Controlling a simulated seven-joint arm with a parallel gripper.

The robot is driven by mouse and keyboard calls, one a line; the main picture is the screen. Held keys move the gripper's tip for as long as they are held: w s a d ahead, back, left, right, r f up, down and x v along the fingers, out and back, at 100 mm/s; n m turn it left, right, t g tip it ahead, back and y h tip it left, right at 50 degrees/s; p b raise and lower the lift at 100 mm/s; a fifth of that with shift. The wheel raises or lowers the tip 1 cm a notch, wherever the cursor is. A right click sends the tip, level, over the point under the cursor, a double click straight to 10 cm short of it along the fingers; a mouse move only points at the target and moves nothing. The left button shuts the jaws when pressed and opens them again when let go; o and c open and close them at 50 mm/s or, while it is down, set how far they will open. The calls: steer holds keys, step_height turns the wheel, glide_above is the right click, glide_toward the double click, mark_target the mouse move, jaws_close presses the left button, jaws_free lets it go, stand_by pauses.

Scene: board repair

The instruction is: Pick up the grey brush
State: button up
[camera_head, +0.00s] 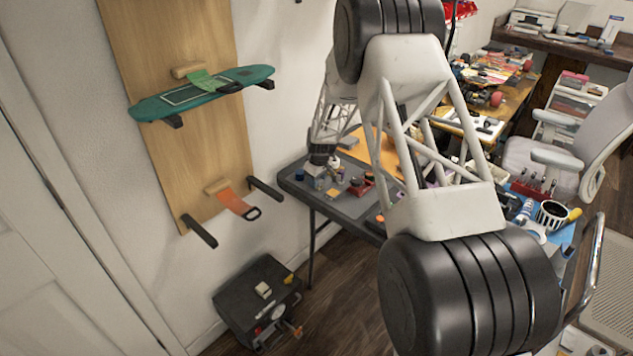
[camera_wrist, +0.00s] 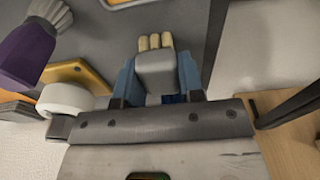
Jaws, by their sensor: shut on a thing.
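In the wrist view, my gripper (camera_wrist: 158,82) has two blue fingers. They are shut on the grey brush (camera_wrist: 155,68), a grey block with several cream tips at its far end. The brush stands out between the fingers above a grey table surface. Its near part is hidden by the fingers and the gripper body. In the head view, my arm reaches over the grey table (camera_head: 292,187) near the wall, but the fingers and brush are too small or hidden to make out.
Beside the gripper in the wrist view are a purple thing with a grey end (camera_wrist: 25,50), a white wheel (camera_wrist: 66,99) and a yellow-orange piece (camera_wrist: 78,72). The table edge and pale wall (camera_wrist: 255,45) are to the right. A green skateboard deck (camera_head: 200,93) hangs on a wooden panel.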

steer(key=shift+r, duration=0.55)
step_height(320, 180, up, 2)
steer(key=shift+r, duration=0.1)
steer(key=s+d+r, duration=0.1)
steer(key=s+d, duration=0.1)
steer(key=s, duration=1.3)
steer(key=shift+s+r, duration=0.25)
steer(key=shift+s, duration=0.15)
